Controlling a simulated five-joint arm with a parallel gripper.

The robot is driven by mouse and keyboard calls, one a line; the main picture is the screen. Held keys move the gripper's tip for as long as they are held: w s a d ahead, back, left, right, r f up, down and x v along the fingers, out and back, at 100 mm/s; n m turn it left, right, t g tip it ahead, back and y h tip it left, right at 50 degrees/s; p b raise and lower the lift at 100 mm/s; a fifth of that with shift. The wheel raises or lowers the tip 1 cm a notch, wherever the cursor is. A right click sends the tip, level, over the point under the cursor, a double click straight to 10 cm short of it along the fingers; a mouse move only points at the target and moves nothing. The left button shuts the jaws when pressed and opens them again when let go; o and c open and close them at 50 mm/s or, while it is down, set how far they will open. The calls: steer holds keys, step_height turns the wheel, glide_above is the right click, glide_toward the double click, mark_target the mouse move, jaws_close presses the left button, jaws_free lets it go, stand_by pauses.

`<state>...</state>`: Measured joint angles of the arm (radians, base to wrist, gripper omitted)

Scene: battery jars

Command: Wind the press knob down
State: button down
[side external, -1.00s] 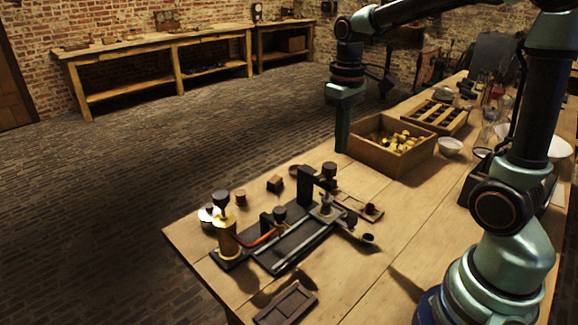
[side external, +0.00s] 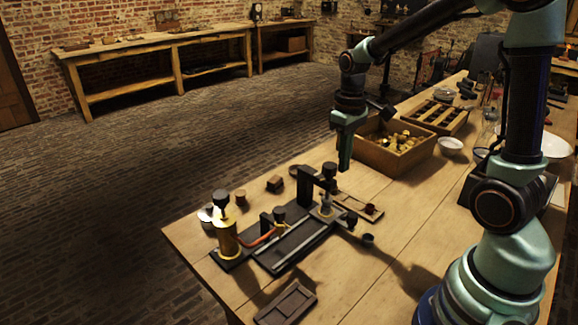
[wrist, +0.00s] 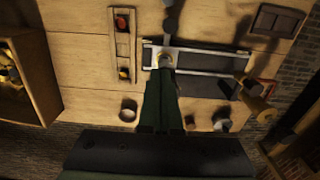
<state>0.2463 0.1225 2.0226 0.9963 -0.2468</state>
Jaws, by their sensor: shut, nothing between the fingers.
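The press (side external: 304,186) is a dark upright with a short arm, standing on a dark base plate with pale rails. Its round dark press knob (side external: 329,169) sits on top, above a small pale fitting (side external: 326,207) on the base. My gripper (side external: 345,167) points down just right of the knob in the side view, with its tips near knob height. I cannot tell whether they touch. In the wrist view my gripper (wrist: 162,75) is shut and empty, its fingers over the press end of the rails. The knob is not clear there.
A brass cylinder (side external: 227,238) with a dark knob stands at the base's left end. A wooden crate (side external: 410,160) of brass pieces stands behind. The front right tabletop is clear.

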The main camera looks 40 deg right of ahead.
steer(key=shift+w+a, duration=0.1)
steer(key=shift+w, duration=0.15)
stand_by(0.8)
steer(key=shift+s+a, duration=0.15)
steer(key=shift+a, duration=0.5)
steer(key=shift+w+a, duration=0.2)
steer(key=shift+a, duration=0.25)
stand_by(0.4)
steer(key=shift+s, duration=0.1)
step_height(320, 180, up, 6)
steer(key=shift+s+a, duration=0.2)
steer(key=shift+s, duration=0.15)
stand_by(0.5)
step_height(320, 180, down, 6)
steer(key=d, duration=0.2)
steer(key=shift+d, duration=0.35)
stand_by(0.5)
